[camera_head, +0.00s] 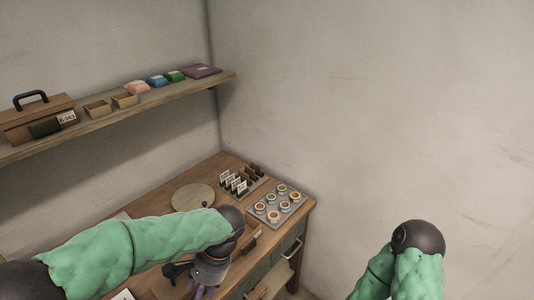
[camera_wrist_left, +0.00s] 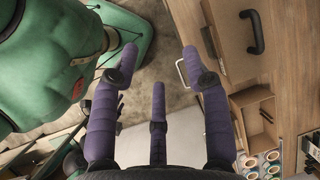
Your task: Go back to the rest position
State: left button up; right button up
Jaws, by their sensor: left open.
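My left arm, in a green padded sleeve, reaches in from the left over the desk in the head view. Its gripper (camera_head: 200,284) hangs down near the desk's front edge, partly cut off by the picture's bottom. In the left wrist view the left gripper's purple fingers (camera_wrist_left: 158,52) are spread apart, with nothing between them. My right arm shows at the lower right of the head view, but its gripper is out of the picture.
The wooden desk (camera_head: 150,210) carries a round board (camera_head: 193,196), a card rack (camera_head: 240,181) and a tray of tape rolls (camera_head: 296,211). An open drawer (camera_head: 270,285) juts from its front. A wall shelf (camera_head: 180,92) holds a toolbox (camera_head: 38,117) and small boxes.

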pick_arm(q)
jog(key=s+d+f+n+t+h+b, duration=0.1)
jog(key=s+d+f+n+h, duration=0.1)
jog(key=f, duration=1)
jog(key=s+d+f+n+t+h+b, duration=0.1)
jog(key=s+d+f+n+h, duration=0.1)
jog(key=f, duration=1)
jog(key=s+d+f+n+h+b, duration=0.1)
jog(key=s+d+f+n+h, duration=0.1)
jog(key=f, duration=1)
jog(key=s+n+h, duration=0.1)
jog(key=n+h, duration=0.1)
jog(key=n, duration=0.1)
jog(key=shift+d+f+n+t, duration=0.25)
jog(key=shift+d+n+t, duration=0.05)
jog(key=shift+n+t, duration=0.1)
